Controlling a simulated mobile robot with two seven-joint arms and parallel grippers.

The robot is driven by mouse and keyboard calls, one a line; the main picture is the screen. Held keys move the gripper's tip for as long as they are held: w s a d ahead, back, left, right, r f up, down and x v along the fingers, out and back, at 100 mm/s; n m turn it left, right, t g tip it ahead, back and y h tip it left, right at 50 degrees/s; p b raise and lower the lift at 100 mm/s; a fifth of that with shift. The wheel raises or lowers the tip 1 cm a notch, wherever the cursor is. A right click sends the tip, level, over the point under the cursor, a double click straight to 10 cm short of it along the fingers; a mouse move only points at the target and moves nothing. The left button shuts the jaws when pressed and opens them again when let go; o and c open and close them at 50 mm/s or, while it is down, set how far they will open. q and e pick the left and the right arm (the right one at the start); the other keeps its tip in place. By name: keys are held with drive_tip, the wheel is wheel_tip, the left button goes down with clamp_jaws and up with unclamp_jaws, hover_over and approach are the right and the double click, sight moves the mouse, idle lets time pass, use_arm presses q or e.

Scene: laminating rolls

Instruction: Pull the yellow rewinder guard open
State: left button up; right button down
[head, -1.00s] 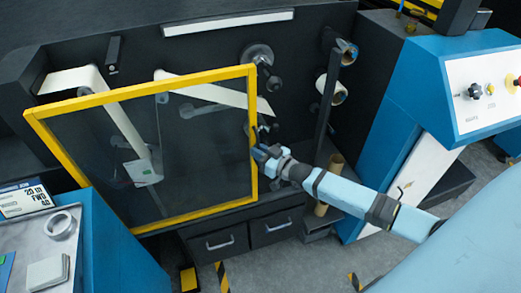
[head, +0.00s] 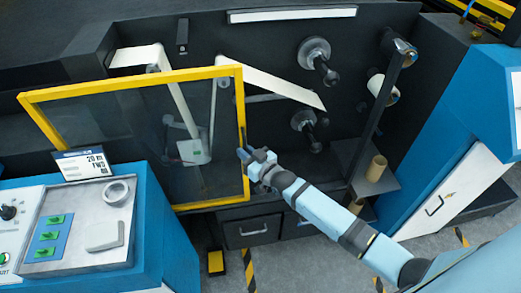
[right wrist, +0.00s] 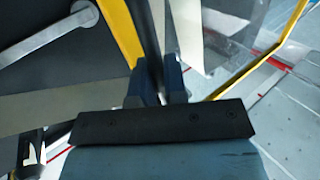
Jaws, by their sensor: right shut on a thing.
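The yellow rewinder guard (head: 130,78) is a yellow frame around a dark see-through panel, in the left half of the head view. It stands swung out from the dark machine face, with rollers uncovered to the right of its right edge. My right gripper (head: 246,156) is at that right edge, shut on the guard's dark handle. In the right wrist view, the gripper fingers (right wrist: 157,83) are around a dark strip beside the yellow frame (right wrist: 122,32); the exact contact is partly hidden. My left gripper is not in view.
Two dark roller hubs (head: 315,53) and (head: 303,122) stick out of the machine face. A blue console (head: 150,225) with buttons stands at lower left, close to the guard's lower part. A blue cabinet (head: 440,130) stands at right. Drawers (head: 250,231) are below.

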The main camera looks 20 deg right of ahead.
drive_tip(key=shift+w+a, duration=0.15)
drive_tip(key=shift+a, duration=0.55)
drive_tip(key=c, duration=1.2)
unclamp_jaws()
drive_tip(key=b+v, duration=0.2)
drive_tip(key=v, duration=1.2)
drive_tip(key=shift+w, duration=0.1)
